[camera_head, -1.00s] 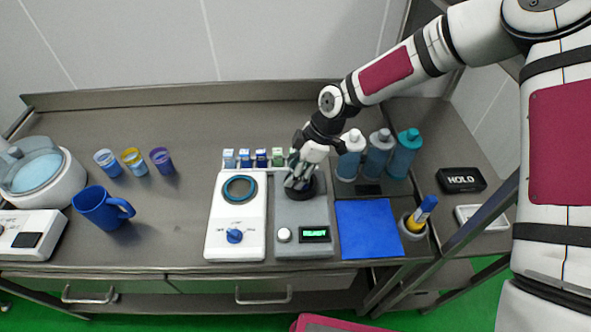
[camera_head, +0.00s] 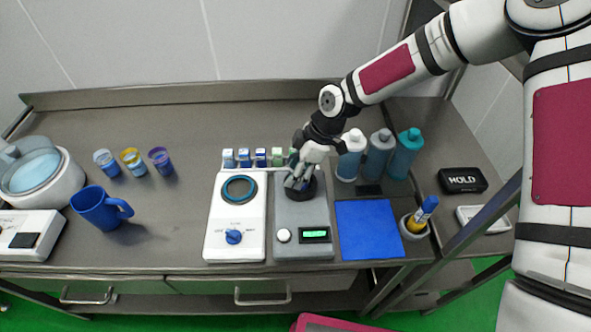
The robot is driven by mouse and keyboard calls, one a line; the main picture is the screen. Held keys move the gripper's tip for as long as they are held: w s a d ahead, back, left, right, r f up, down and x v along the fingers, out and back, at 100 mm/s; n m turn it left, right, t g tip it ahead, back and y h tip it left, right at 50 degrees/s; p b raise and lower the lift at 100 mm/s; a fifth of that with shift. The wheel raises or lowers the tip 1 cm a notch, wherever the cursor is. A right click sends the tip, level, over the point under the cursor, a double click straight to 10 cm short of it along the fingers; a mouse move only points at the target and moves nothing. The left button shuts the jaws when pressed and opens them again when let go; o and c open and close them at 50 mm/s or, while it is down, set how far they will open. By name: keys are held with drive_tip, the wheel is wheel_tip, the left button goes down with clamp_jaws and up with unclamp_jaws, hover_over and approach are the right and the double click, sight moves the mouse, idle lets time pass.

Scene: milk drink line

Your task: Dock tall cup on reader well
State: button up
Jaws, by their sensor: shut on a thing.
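The grey reader (camera_head: 300,218) stands at the middle of the table, with a dark round well (camera_head: 301,197) at its back, a white knob and a lit green display (camera_head: 315,234). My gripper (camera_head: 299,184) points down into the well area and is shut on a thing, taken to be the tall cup. The fingers hide most of it, so its colour and whether it rests on the well's floor cannot be told.
A white device (camera_head: 236,222) with a teal ring stands left of the reader. A blue cloth (camera_head: 368,229) lies right. Several small vials and three bottles (camera_head: 379,153) stand close behind. Three small cups (camera_head: 133,161) and a blue mug (camera_head: 101,208) stand left.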

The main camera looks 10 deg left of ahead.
drive_tip(key=shift+f, duration=0.6)
idle(0.5)
drive_tip(key=o, duration=0.9)
drive_tip(key=shift+o, duration=0.2)
drive_tip(key=shift+p+v, duration=0.8)
drive_tip(key=shift+v, duration=4.7)
